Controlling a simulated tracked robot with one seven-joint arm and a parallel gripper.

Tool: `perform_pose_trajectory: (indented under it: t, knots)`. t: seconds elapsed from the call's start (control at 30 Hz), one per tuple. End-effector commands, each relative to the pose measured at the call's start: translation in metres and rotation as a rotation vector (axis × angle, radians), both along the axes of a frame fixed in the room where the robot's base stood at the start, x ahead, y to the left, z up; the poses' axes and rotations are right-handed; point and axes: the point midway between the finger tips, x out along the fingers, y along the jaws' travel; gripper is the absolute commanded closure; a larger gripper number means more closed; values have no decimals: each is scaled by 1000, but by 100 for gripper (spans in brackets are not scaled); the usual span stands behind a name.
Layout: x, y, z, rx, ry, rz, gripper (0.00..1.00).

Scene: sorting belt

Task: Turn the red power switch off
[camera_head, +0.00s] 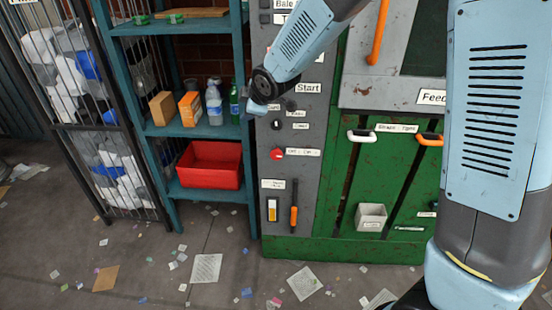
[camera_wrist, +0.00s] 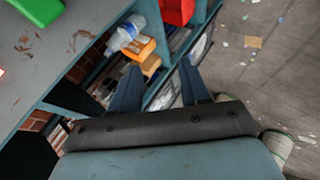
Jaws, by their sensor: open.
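The red power switch (camera_head: 277,153) is a small red knob on the grey control panel (camera_head: 262,205), with a white label on its right. My gripper (camera_head: 257,107) is above and slightly left of the switch in the head view, near the panel's left edge. In the wrist view my gripper (camera_wrist: 158,88) has its two dark fingers apart with nothing between them. The head view shows my gripper only small and partly behind the wrist. I cannot make out the power switch for sure in the wrist view.
A teal shelf (camera_head: 198,130) with bottles, boxes and a red bin (camera_head: 210,165) stands left of the panel. Other small controls sit above the switch, and an orange-handled lever (camera_head: 294,206) sits below. A green machine (camera_head: 335,215) stands right. Paper scraps litter the floor.

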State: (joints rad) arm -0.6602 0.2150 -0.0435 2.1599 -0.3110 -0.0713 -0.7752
Motion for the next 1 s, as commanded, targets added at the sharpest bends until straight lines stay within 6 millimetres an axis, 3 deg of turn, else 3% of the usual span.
perform_pose_trajectory:
  t: [0.03,0.3,0.6,0.8,1.0]
  knots:
    - [-3,11,-23,52,45,-43,49]
    - [-12,40,-125,344,210,-373,25]
    - [-22,27,-217,611,210,-739,25]
    - [-29,-2,-255,791,92,-919,25]
    - [-39,-39,-266,988,-91,-999,25]
